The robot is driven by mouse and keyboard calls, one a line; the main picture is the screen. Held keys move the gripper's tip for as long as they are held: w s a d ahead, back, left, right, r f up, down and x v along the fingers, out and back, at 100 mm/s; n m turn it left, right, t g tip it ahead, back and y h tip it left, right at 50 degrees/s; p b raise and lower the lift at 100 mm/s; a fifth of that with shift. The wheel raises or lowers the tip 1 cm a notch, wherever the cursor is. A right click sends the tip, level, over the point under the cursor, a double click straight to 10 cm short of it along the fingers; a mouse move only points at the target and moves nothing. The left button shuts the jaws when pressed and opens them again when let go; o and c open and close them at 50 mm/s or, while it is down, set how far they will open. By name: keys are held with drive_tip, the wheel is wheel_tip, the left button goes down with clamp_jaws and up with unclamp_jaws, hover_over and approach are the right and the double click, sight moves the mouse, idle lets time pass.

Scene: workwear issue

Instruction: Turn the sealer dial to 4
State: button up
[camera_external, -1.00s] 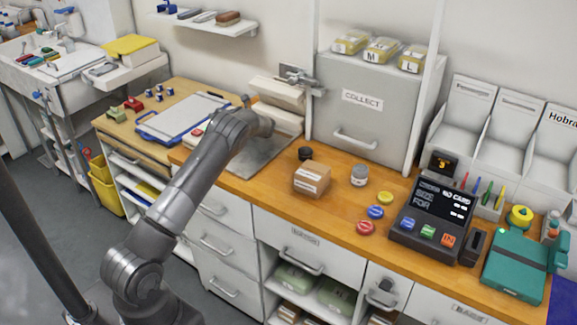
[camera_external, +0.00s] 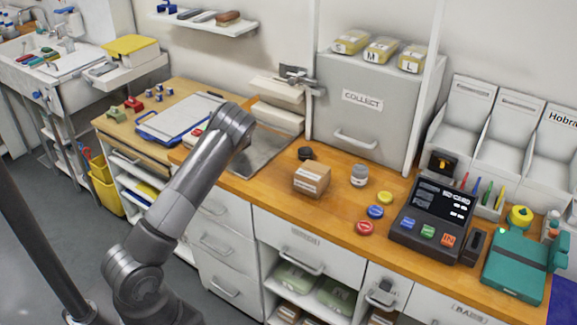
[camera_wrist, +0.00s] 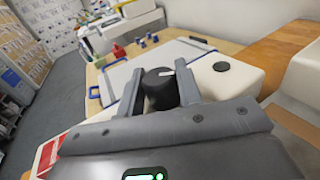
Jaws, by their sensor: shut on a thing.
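The sealer dial (camera_wrist: 160,90) is a black round knob with a white pointer line on top, in the wrist view. It stands at the end of the white sealer body (camera_wrist: 228,80), beside a small black button. My gripper (camera_wrist: 161,84) has one finger on each side of the dial and is shut on it. The pointer line runs towards the right finger; no scale numbers are readable. In the external view the sealer's pale bars (camera_external: 277,118) show behind my arm, which hides the dial and my fingers.
A cardboard box (camera_external: 312,179), a dark round puck and a grey jar (camera_external: 359,175) stand to the right. A dark console (camera_external: 434,217) with coloured buttons stands farther right.

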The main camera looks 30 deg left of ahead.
drive_tip(key=shift+t, duration=0.4)
drive_tip(key=o, duration=0.9)
drive_tip(key=shift+o, duration=0.2)
drive_tip(key=shift+d, duration=0.1)
drive_tip(key=v, duration=1)
drive_tip(key=shift+s+d+r, duration=0.15)
drive_tip(key=shift+s+d, duration=0.05)
drive_tip(key=shift+d, duration=0.05)
